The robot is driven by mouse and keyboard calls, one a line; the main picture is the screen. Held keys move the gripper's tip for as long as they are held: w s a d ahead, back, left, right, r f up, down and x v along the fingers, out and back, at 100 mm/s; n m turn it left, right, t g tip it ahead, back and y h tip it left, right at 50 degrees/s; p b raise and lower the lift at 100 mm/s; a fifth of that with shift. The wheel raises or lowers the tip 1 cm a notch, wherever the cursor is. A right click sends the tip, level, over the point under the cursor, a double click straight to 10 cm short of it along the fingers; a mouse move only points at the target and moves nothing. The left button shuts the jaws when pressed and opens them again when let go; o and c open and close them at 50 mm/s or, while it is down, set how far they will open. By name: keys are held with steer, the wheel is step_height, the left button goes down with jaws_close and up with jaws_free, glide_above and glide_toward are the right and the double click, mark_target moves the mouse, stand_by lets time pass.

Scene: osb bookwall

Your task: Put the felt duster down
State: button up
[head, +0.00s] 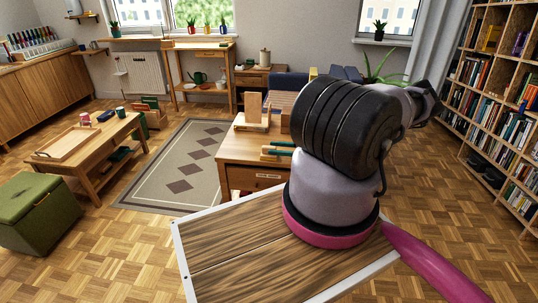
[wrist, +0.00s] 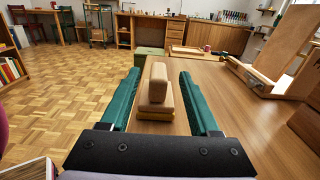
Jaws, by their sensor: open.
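The felt duster (wrist: 157,98), a tan block with a narrower upright grip on top, stands on the wooden tabletop (wrist: 225,100) in the wrist view. My gripper (wrist: 160,74) is open, with one teal finger on each side of the duster and a visible gap on both sides. In the head view my gripper (head: 281,148) shows as teal fingers low over the wooden cabinet's top (head: 234,148), partly hidden by my arm. The duster's underside cannot be seen clearly.
A wooden stand (wrist: 275,62) is on the right of the same top. A low table with a tray (head: 70,142), a green ottoman (head: 40,213) and a patterned rug (head: 178,168) lie to the left. Bookshelves (head: 504,110) line the right. Open parquet lies between.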

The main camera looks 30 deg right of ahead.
mark_target(269, 146)
steer(key=shift+x, duration=1.55)
jaws_close()
